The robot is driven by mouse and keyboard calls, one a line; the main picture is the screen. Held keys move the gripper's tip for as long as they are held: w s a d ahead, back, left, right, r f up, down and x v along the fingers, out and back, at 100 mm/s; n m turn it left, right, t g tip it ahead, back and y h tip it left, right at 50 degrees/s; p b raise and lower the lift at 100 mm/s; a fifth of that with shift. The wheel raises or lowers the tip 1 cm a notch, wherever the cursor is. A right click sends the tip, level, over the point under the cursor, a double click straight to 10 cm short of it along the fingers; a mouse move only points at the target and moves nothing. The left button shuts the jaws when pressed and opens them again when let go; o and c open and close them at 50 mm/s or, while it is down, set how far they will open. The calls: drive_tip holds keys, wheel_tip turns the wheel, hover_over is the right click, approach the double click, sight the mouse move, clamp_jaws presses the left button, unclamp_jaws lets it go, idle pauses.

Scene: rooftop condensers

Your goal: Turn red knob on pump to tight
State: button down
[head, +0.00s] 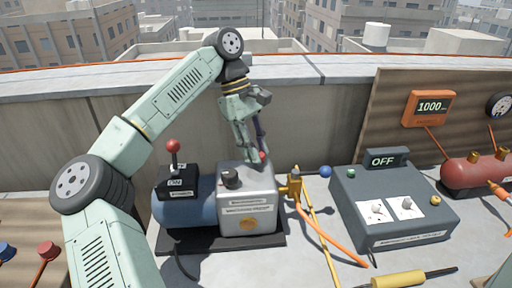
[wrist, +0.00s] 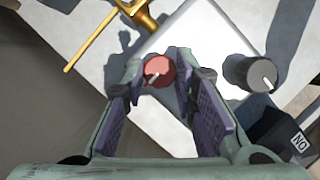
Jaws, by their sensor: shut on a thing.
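The pump (head: 247,208) has a blue motor body and a silver block on a black base. Its small red knob (head: 263,156) sits at the block's back right edge, partly hidden by my gripper (head: 256,150). In the wrist view the red knob (wrist: 157,68) shows a white pointer mark slanting to the lower left. My gripper (wrist: 160,76) is shut on the red knob, with one fingertip on each side. Any marks around the knob are too small or hidden to read.
A black knob (head: 231,178) stands on the same block. A red-tipped lever (head: 173,147) rises from a switch marked ON at left. Brass fitting (head: 294,184) and hoses are at right, then a grey box (head: 392,208) with an OFF display. The parapet wall is behind.

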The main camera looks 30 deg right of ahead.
drive_tip(key=c, duration=1.3)
unclamp_jaws()
drive_tip(key=shift+r, duration=0.1)
drive_tip(key=v, duration=1.2)
drive_tip(key=shift+s, duration=0.2)
